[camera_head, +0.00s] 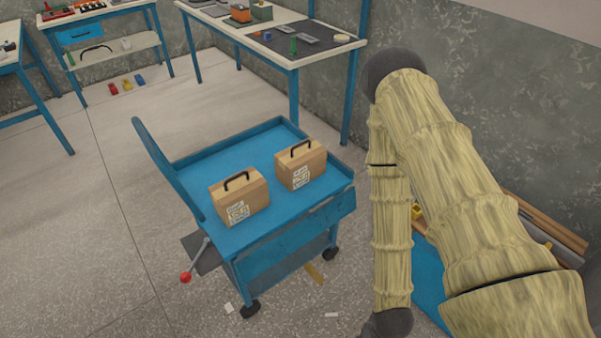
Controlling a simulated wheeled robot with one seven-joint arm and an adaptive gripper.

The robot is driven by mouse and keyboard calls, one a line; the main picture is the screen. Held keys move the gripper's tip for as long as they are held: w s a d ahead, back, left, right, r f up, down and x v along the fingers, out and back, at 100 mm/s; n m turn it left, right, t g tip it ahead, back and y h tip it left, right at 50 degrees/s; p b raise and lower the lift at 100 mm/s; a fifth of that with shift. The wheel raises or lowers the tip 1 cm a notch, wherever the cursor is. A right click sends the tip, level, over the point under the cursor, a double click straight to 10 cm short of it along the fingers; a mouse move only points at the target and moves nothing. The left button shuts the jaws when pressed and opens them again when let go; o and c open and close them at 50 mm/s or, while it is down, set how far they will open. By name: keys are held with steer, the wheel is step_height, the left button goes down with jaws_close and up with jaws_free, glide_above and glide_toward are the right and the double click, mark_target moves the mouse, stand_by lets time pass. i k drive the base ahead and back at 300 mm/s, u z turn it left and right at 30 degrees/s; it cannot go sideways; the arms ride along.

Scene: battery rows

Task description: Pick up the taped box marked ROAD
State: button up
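Two tan cardboard boxes with black carry handles stand upright on a blue wheeled cart. The left box (249,199) is nearer the cart's handle side and has a white label on its front. The right box (312,161) stands a little further back and also has a white label. The print on both labels is too small to read, so I cannot tell which one is marked ROAD. The cart (230,160) has a raised rim. My arm, in a pale wrinkled cover, fills the right side. My gripper is not visible.
A workbench (290,62) with small tools and parts stands behind the cart. Another bench (110,14) is at the back left. A red-knobbed lever (185,277) sticks out at the cart's lower left. Wooden planks (545,222) lie at the right. The left floor is mostly clear.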

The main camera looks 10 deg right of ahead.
mark_target(297, 165)
steer(key=z, duration=2.9)
steer(key=k, duration=1.7)
steer(key=u, duration=2)
steer(key=i, duration=1.05)
steer(key=u, duration=0.05)
